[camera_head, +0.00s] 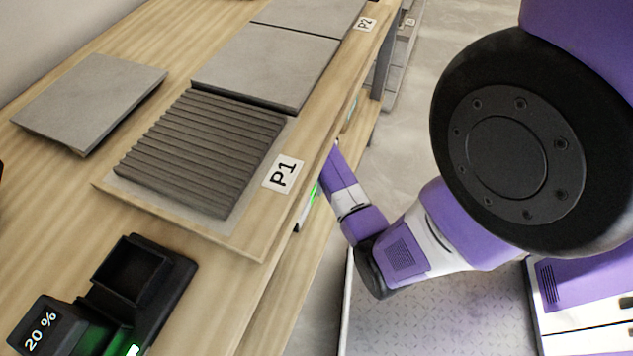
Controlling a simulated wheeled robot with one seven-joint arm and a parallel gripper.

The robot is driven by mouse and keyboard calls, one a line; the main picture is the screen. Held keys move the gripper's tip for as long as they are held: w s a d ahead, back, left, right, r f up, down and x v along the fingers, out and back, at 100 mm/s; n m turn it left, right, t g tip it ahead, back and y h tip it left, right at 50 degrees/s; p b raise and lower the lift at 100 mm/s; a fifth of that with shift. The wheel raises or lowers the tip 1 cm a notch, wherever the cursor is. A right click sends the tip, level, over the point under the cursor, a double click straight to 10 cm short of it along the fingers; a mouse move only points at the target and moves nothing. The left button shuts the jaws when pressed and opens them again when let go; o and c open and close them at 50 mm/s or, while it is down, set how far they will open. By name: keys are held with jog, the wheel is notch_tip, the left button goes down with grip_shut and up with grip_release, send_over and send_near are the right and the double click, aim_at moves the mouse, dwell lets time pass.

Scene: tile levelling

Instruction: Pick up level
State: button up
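I cannot make out a level for certain in the head view. My gripper is not in view. My purple and white arm runs down the right side, and its far part passes out of sight behind the table's front edge. Whether the gripper holds anything cannot be seen.
The wooden table (62,212) carries a ridged grey bed (205,150) by a P1 label (283,174). Flat grey tiles lie behind it (268,62) and tilted at left (92,98). A black device (135,275) and a 20 % display (40,335) stand at lower left.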

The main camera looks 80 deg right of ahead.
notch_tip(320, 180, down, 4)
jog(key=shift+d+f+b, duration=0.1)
jog(key=shift+b, duration=0.85)
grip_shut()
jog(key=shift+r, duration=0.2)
